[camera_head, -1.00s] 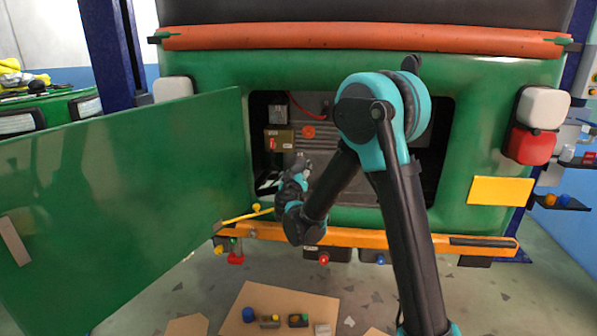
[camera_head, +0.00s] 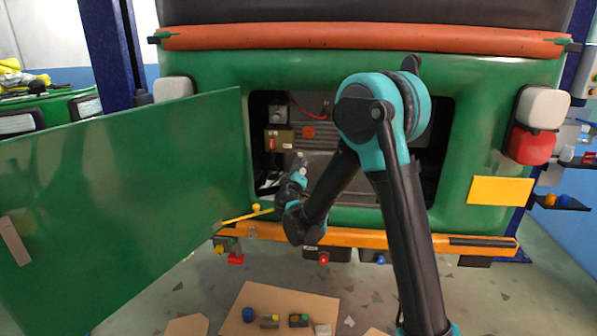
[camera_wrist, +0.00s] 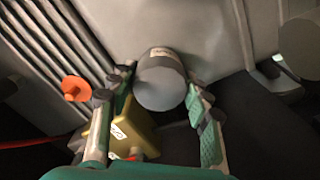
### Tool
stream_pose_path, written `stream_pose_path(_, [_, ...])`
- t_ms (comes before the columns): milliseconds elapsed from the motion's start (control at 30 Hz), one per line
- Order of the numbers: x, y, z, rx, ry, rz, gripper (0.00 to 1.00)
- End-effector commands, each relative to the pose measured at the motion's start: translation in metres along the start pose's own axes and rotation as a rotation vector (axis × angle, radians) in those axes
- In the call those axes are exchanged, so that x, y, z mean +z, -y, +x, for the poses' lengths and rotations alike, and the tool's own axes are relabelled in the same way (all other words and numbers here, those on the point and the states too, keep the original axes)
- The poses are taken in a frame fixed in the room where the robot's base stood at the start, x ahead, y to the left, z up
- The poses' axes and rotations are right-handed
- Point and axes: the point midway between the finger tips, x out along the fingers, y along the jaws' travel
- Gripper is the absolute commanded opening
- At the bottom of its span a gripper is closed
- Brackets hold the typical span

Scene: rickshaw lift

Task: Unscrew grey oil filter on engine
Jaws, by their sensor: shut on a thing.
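The grey oil filter (camera_wrist: 161,80) is a short grey cylinder on the engine (camera_wrist: 150,25), in the upper middle of the wrist view. My gripper (camera_wrist: 163,86) is shut on it, with one teal-and-grey finger on each side of the cylinder. The filter's round end faces the wrist camera. In the head view, my gripper (camera_head: 301,163) is inside the open engine bay (camera_head: 350,170), and the filter there is too small and covered to make out clearly.
An orange cap (camera_wrist: 76,89) and a yellowish box (camera_wrist: 128,130) are left of the filter. The green door (camera_head: 130,190) stands open at left. An orange bumper (camera_head: 380,239) runs below the bay. Small parts lie on a cardboard sheet (camera_head: 270,300).

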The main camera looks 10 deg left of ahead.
Motion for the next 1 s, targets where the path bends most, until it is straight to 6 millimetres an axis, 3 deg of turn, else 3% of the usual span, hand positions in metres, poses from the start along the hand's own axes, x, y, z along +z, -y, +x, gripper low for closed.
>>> stream_pose_path(333, [-0.0007,0.0,0.0013,0.0,-0.001,-0.032,0.14])
stream_pose_path(700, [-0.0009,0.0,0.0026,0.001,-0.001,-0.354,0.14])
stream_pose_path(1000, [-0.0009,-0.0001,0.0029,0.001,-0.001,-0.368,0.14])
